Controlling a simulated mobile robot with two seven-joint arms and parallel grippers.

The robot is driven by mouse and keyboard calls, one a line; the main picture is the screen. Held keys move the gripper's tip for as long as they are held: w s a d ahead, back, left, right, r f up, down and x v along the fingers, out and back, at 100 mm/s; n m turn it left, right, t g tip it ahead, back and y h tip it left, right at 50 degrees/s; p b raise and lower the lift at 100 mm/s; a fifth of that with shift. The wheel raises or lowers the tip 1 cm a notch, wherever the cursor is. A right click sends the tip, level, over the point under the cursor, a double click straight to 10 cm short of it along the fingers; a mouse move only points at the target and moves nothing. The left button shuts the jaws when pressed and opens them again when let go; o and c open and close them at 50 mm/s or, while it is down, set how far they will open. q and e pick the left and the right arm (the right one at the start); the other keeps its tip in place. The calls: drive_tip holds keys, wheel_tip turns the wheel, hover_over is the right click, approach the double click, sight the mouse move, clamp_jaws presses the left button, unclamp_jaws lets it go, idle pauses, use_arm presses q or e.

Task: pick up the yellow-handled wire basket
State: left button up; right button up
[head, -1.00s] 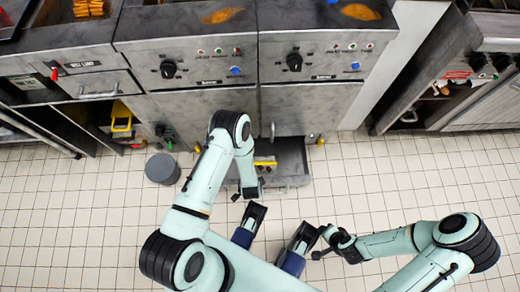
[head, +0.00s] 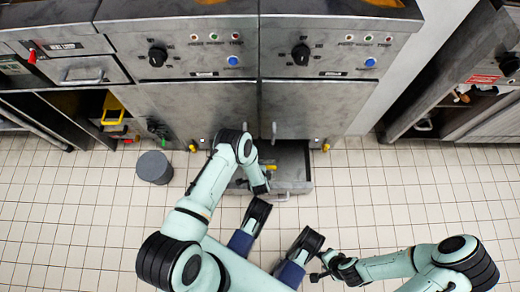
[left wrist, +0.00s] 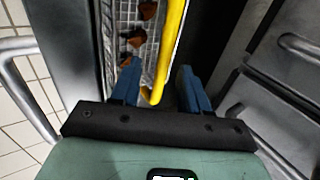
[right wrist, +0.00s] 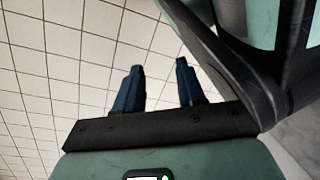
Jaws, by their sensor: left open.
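The wire basket (left wrist: 145,22) shows in the left wrist view as a grey mesh with brown pieces on it, inside a narrow dark drawer. Its yellow handle (left wrist: 168,50) runs down between the two blue fingers of my left gripper (left wrist: 158,72). The fingers are apart, one on each side of the handle, and do not grip it. In the head view only a bit of yellow (head: 271,167) shows beside my left gripper (head: 262,187), over the open drawer (head: 297,165); my arm hides most of the basket. My right gripper (right wrist: 158,80) is open and empty above the floor.
Steel cooking units (head: 200,95) with knobs stand behind the drawer. A grey cylindrical bin (head: 154,167) stands on the tiled floor to the left. A yellow container (head: 113,108) sits in the shelf at left. Another steel unit (head: 480,125) stands at right. The floor in front is clear.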

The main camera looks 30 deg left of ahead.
use_arm(q)
drive_tip(key=b+x, duration=0.2)
drive_tip(key=x, duration=0.2)
drive_tip(key=shift+w+d+r, duration=0.1)
drive_tip(key=shift+w+f, duration=0.25)
drive_tip(key=shift+f, duration=0.1)
clamp_jaws()
use_arm(e)
drive_tip(key=shift+g, duration=0.8)
drive_tip(key=s, duration=0.1)
drive_tip(key=s+f, duration=0.1)
drive_tip(key=s, duration=0.1)
drive_tip(key=s+f, duration=0.1)
drive_tip(key=shift+s+d+f, duration=0.25)
drive_tip(key=shift+s+d, duration=0.05)
drive_tip(key=shift+s, duration=0.1)
use_arm(q)
drive_tip(key=shift+r, duration=0.1)
